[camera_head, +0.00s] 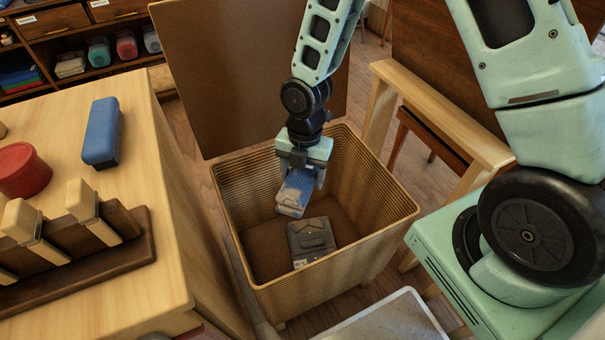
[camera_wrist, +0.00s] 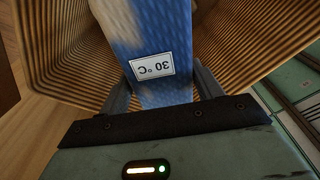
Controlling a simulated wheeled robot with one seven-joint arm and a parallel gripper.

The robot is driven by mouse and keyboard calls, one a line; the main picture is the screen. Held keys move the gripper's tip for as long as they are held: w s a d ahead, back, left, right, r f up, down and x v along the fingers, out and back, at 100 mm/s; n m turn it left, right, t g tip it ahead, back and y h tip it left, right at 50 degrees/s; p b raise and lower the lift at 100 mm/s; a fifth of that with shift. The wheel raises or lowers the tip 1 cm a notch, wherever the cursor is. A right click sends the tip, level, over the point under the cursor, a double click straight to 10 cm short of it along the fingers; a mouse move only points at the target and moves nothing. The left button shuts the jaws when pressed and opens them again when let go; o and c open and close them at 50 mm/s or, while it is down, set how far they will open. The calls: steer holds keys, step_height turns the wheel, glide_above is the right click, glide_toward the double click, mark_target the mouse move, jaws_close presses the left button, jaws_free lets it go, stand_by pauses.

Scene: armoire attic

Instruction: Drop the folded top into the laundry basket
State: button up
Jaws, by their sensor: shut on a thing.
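My gripper (camera_head: 302,168) is shut on a folded top (camera_head: 295,192), a blue and pale bundle. In the wrist view the top (camera_wrist: 180,45) shows a white label reading 30 °C, between the two fingers (camera_wrist: 160,95). The laundry basket (camera_head: 375,205) is a square, ribbed, tan bin with its lid raised at the back. The gripper and the top are over the basket's opening, at or just inside its mouth; the exact height is hard to tell. The top appears clear of the walls. A dark grey folded item (camera_head: 311,238) lies on the basket floor.
A wooden counter (camera_head: 150,240) stands at the left, with a blue case (camera_head: 102,132), a red round container (camera_head: 22,171) and a dark rack (camera_head: 90,250). A wooden frame (camera_head: 440,115) stands close right of the basket. A pale tray (camera_head: 390,320) is in front.

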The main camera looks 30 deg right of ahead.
steer(key=shift+f+b, duration=1.05)
steer(key=shift+f, duration=0.4)
steer(key=o, duration=1.1)
steer(key=shift+o, duration=0.2)
steer(key=shift+r, duration=0.1)
step_height(320, 180, up, 17)
steer(key=w+d+p, duration=0.1)
steer(key=p, duration=0.5)
steer(key=shift+w+d, duration=0.25)
steer(key=shift+r, duration=0.1)
